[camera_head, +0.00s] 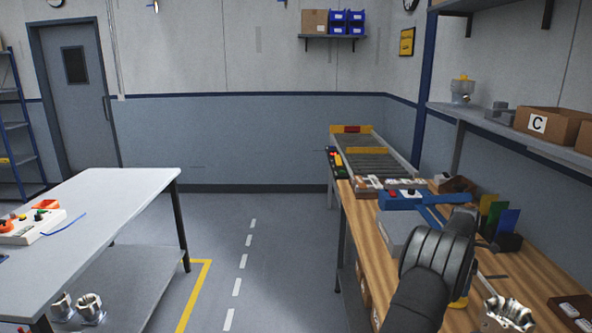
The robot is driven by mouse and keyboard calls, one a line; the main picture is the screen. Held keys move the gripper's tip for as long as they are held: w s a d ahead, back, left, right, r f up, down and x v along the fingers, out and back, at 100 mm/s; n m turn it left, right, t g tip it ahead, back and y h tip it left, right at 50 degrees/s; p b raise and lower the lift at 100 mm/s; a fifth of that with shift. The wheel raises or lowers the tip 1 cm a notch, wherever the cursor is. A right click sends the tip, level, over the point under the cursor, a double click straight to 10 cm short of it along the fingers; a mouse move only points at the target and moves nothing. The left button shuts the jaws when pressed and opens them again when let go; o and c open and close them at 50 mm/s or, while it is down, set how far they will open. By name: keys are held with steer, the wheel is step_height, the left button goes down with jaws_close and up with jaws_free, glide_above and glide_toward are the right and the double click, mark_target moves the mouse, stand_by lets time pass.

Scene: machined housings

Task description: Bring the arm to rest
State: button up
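My arm (440,260) reaches up from the bottom edge over the wooden workbench (378,243) on the right, its dark rounded links covering part of the bench. I cannot make out gripper fingers; they are hidden behind the links or out of the picture. A shiny machined metal housing (511,313) sits on the bench to the right of my arm. Two more metal housings (61,306) (90,307) stand on the lower shelf of the grey table at the left.
A blue fixture (402,201), coloured plates (506,222) and a dark tray (574,311) are on the bench close to my arm. A roller conveyor (372,157) lies beyond. A wall shelf (480,121) overhangs at right. The grey table (100,200) stands left, with open floor between.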

steer(key=shift+r, duration=0.4)
steer(key=shift+f, duration=0.1)
